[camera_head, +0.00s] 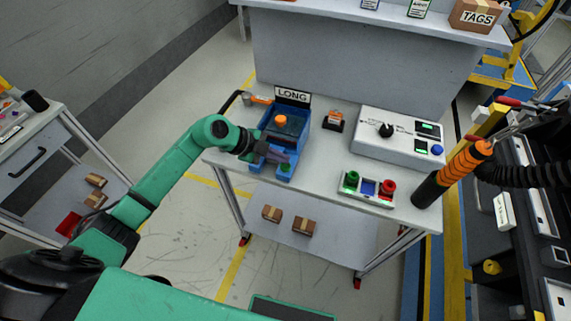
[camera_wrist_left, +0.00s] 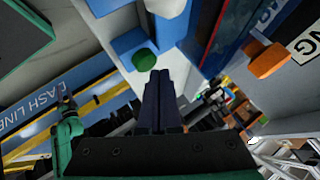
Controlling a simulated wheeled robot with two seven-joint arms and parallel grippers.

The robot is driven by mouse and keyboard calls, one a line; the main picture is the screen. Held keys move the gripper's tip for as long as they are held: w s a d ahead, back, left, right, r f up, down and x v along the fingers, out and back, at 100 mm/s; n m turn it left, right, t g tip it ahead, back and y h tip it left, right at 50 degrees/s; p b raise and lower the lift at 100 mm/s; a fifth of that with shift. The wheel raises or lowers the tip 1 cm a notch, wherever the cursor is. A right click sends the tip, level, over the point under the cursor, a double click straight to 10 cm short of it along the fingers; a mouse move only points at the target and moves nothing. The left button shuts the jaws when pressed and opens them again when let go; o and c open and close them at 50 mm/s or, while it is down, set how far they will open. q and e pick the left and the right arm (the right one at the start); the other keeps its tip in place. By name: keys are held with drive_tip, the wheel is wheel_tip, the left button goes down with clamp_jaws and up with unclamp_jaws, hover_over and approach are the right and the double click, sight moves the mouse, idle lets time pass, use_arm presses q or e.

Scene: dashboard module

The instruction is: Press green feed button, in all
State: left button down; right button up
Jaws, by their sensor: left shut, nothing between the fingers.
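The blue machine (camera_head: 269,150) labelled LONG stands on the grey workbench, with an orange knob-like part (camera_head: 281,120) on top. A green button (camera_head: 285,168) sits on its low front block; it also shows in the left wrist view (camera_wrist_left: 144,60). My left gripper (camera_head: 284,158) is shut and empty, reaching over the front of the machine close to the button. In the left wrist view its fingertips (camera_wrist_left: 160,73) appear just beside the button, slightly to its right; I cannot tell whether they touch. My right gripper is not in view.
A panel (camera_head: 367,198) with a green, a blue and a red control lies to the right on the bench. Behind it is a grey control box (camera_head: 398,140) with a black knob. An orange-and-black tool (camera_head: 455,170) stands at the right edge. A small orange-topped item (camera_head: 333,120) sits between.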

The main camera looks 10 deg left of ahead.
sight(281, 165)
use_arm(q)
drive_tip(key=shift+f, duration=0.7)
idle(0.6)
drive_tip(key=shift+r, duration=0.1)
drive_tip(key=shift+r+p, duration=0.85)
drive_tip(key=shift+p, duration=0.05)
wheel_tip(281, 165, up, 5)
drive_tip(key=p, duration=0.5)
drive_tip(key=shift+r, duration=0.1)
idle(0.5)
